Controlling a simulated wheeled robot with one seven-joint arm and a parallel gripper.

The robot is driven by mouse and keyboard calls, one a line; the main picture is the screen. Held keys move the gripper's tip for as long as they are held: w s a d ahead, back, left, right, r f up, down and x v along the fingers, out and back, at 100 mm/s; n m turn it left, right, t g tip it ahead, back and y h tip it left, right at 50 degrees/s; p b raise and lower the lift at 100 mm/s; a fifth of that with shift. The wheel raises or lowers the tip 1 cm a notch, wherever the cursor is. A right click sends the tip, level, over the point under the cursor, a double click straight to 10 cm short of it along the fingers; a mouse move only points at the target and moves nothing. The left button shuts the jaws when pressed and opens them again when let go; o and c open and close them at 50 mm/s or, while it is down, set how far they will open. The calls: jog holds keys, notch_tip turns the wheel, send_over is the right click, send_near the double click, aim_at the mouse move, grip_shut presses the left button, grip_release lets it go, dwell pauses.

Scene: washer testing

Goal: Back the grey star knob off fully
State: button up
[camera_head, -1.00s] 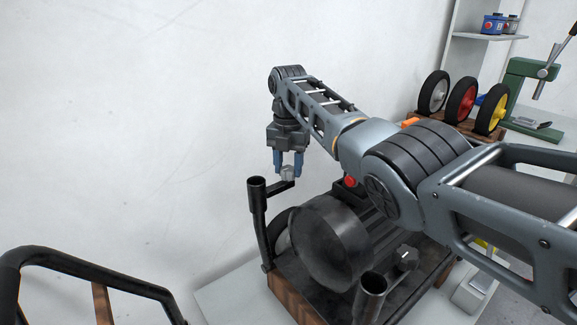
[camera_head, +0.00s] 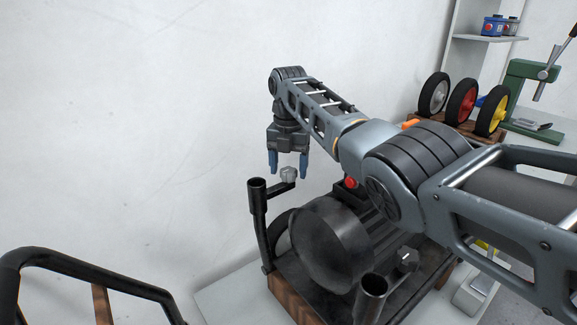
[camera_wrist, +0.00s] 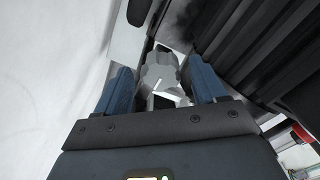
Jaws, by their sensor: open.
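The grey star knob (camera_head: 289,174) sits at the end of a short black arm beside the left black tube post (camera_head: 259,217) of the machine. My gripper (camera_head: 288,170) points down over the knob with its blue fingers spread on either side, apart from it. In the wrist view the knob (camera_wrist: 160,72) shows between the two blue fingers (camera_wrist: 163,88), with a gap on both sides. A pale line shows on the knob's face. The knob's thread is hidden.
The machine has a large dark drum (camera_head: 330,243), a red button (camera_head: 351,182) and a second black tube post (camera_head: 371,296) at the front. A rack of wheels (camera_head: 462,100) and a green press (camera_head: 524,87) stand behind at the right. The white wall is close on the left.

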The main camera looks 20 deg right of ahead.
aim_at(289, 169)
notch_tip(289, 169, up, 8)
jog(key=shift+f+b, duration=0.1)
jog(key=shift+b, duration=0.25)
dwell(0.6)
